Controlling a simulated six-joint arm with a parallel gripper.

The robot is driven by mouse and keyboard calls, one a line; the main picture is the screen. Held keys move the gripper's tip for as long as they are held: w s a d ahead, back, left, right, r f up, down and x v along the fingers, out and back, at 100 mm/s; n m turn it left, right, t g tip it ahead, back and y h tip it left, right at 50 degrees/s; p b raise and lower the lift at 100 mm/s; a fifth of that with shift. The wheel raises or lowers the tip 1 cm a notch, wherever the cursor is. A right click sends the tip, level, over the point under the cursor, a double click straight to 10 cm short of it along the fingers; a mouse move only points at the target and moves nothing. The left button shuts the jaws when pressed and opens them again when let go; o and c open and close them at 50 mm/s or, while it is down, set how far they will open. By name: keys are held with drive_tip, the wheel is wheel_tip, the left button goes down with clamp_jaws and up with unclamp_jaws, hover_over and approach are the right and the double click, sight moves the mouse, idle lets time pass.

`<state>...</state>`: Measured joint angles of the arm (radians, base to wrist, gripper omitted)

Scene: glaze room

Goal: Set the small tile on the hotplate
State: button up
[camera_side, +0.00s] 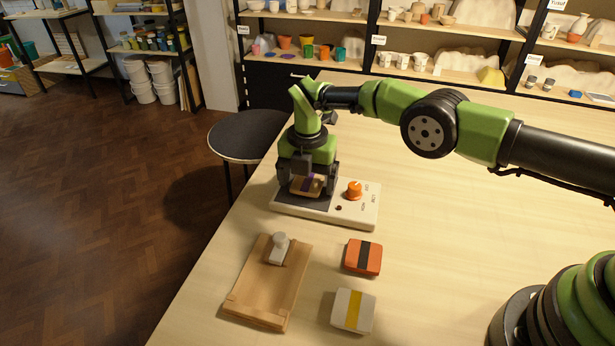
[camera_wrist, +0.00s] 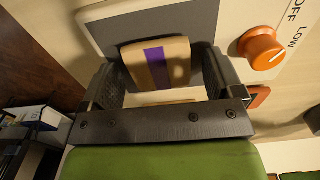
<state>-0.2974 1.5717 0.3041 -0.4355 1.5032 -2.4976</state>
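A small tan tile with a purple stripe (camera_side: 307,187) is at the dark plate of the white hotplate (camera_side: 345,216). In the wrist view the tile (camera_wrist: 157,62) shows against the dark heating surface and looks slightly turned; the hotplate's pale rim (camera_wrist: 92,22) is above it. My gripper (camera_side: 306,182) is low over the hotplate. In the wrist view its two fingers (camera_wrist: 158,75) stand on either side of the tile, with a gap at the right finger. The left finger is close to the tile; whether it touches is unclear. The tile's underside is hidden.
An orange knob (camera_side: 354,190) is on the hotplate's right. A wooden board with a grey-white handled piece (camera_side: 268,285), an orange tile with a black stripe (camera_side: 374,257) and a grey tile with a yellow stripe (camera_side: 341,309) lie nearer. A stool (camera_side: 246,135) stands beyond the table edge.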

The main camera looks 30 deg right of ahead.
drive_tip(key=shift+r, duration=0.1)
wheel_tip(320, 180, up, 12)
drive_tip(key=r, duration=0.1)
wheel_tip(320, 180, up, 10)
drive_tip(key=m+t, duration=0.1)
drive_tip(key=m, duration=0.6)
hover_over(308, 182)
drive_tip(key=s+d, duration=0.2)
drive_tip(key=d, duration=0.1)
drive_tip(key=s+d+r+m+t+y, duration=0.1)
drive_tip(key=s+d+r+m, duration=0.1)
drive_tip(key=s+r+m, duration=0.15)
drive_tip(key=s+d+r+m+t, duration=0.1)
drive_tip(key=s+d+r+m, duration=0.1)
drive_tip(key=s+r+m, duration=0.15)
drive_tip(key=s+d+m+t, duration=0.1)
drive_tip(key=s+m+t, duration=0.1)
drive_tip(key=s+m, duration=0.6)
drive_tip(key=s+d+f+m+t+y, duration=0.1)
drive_tip(key=s+d+m+t, duration=0.1)
drive_tip(key=s+m, duration=0.7)
drive_tip(key=s, duration=0.3)
drive_tip(key=shift+s+d+f, duration=0.15)
drive_tip(key=shift+s+d, duration=0.15)
